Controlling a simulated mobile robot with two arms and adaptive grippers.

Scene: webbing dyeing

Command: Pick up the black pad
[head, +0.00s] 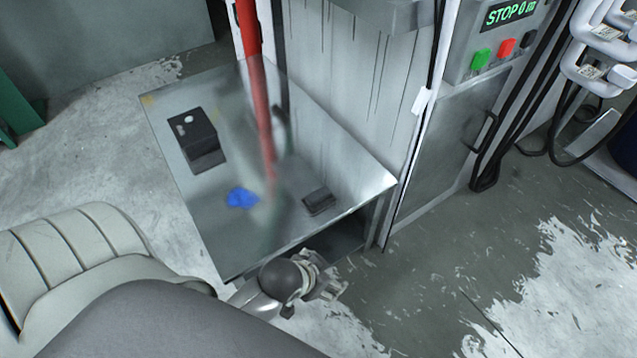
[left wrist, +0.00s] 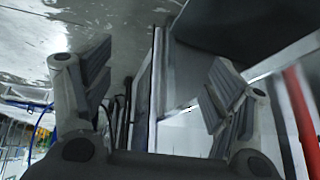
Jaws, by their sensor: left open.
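A small black pad (head: 319,201) lies flat on the grey metal table, near its right front edge. My left gripper (head: 326,279) is just off the front edge of the table, in front of the pad and apart from it. In the left wrist view the left gripper (left wrist: 158,92) has its two fingers spread wide with nothing between them. The pad cannot be made out in the left wrist view. My right gripper is not in view.
The metal table (head: 170,205) also holds a black box (head: 192,135) and a crumpled blue cloth (head: 242,198). A machine cabinet with a control panel (head: 497,45) is at the right. The floor right of the table is open.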

